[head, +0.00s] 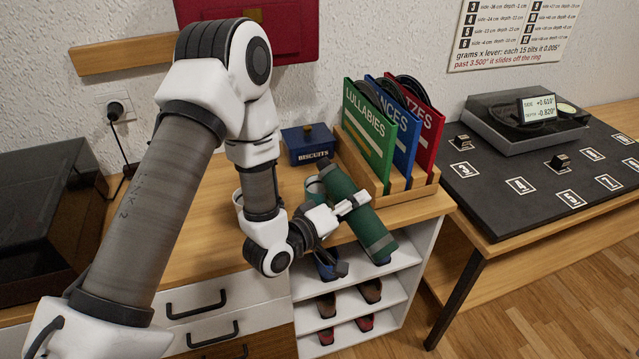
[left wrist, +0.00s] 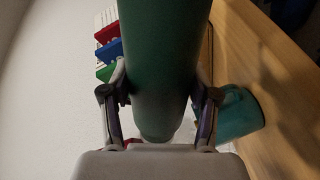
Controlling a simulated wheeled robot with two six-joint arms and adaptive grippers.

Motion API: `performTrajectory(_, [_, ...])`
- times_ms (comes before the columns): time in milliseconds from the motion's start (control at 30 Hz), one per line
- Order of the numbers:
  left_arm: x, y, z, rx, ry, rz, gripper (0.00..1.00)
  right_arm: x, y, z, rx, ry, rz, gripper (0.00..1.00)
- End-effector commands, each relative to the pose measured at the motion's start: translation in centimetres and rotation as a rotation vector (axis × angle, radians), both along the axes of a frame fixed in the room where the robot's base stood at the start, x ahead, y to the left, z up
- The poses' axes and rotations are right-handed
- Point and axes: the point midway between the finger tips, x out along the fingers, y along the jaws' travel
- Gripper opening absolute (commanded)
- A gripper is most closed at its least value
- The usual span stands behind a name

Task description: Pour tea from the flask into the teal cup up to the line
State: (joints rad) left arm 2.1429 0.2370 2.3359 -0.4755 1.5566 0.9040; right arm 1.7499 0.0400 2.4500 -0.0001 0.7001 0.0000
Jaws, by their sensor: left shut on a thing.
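My left gripper (head: 347,205) is shut on the middle of a dark green flask (head: 346,184), held in the air over the front edge of the shelf top. The flask is tilted far over, close to level in the left wrist view (left wrist: 160,60); its far end in the head view is beside the teal cup. The teal cup (head: 314,187) stands on the wooden top, partly hidden behind the flask; it also shows in the left wrist view (left wrist: 238,112), right of the flask. I cannot see a stream, the tea level or the line. My right gripper is not in view.
A rack with green (head: 368,135), blue and red record sleeves stands close right of the flask. A blue biscuit tin (head: 309,146) is behind the cup. A shoe shelf (head: 395,290) is below. A black scale table (head: 540,170) stands at the right.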

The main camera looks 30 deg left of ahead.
Motion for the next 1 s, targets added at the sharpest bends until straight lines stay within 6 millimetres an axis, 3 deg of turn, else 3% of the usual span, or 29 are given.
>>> performTrajectory(1000, [-0.04,-0.16,0.85,-0.105,0.04,0.0,0.0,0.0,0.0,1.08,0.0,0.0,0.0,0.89])
